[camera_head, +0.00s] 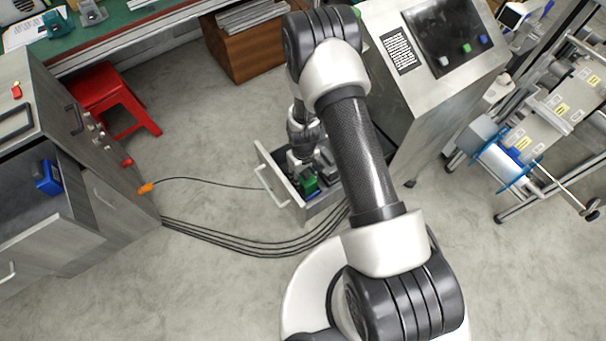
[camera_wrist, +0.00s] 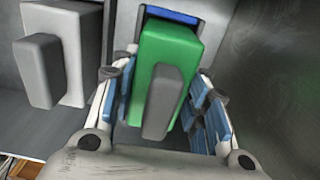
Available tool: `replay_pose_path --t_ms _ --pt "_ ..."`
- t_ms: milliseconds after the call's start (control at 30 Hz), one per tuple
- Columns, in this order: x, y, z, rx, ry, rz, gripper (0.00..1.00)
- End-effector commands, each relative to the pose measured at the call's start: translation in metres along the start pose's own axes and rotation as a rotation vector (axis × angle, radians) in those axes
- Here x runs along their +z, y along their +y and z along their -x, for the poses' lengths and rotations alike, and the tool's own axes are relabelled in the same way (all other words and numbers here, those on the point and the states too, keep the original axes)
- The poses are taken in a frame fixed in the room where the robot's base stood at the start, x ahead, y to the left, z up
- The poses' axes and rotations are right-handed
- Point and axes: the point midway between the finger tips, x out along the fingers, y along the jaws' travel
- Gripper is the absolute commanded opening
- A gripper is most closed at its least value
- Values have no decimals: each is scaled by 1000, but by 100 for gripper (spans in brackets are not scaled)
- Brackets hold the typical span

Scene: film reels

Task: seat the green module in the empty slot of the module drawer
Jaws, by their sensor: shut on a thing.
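The green module (camera_wrist: 181,50) with a grey grip block (camera_wrist: 162,102) is between the fingers of my gripper (camera_wrist: 166,108) in the wrist view. My gripper is shut on it. In the head view the green module (camera_head: 308,185) shows at the drawer, just below my gripper (camera_head: 303,158). The module drawer (camera_head: 279,181) is pulled out of the grey console. A grey module (camera_wrist: 62,55) stands to the left in the wrist view. A blue edge (camera_wrist: 172,15) shows just behind the green module. The slot and the green module's underside are hidden, so its seating depth cannot be told.
The grey console (camera_head: 425,75) stands behind the drawer. A red stool (camera_head: 105,88) and a grey cabinet (camera_head: 75,150) are at left. Dark cables (camera_head: 250,240) run across the floor to the drawer side. A wheeled rack (camera_head: 540,130) stands at right. Floor at lower left is clear.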

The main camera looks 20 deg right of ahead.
Motion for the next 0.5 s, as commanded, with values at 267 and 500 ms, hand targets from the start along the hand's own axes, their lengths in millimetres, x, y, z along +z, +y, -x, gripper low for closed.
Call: replay_pose_path --t_ms 267,500 --pt "0 0 -4 0 0 0 7" --pt "0 0 -9 0 0 0 7"
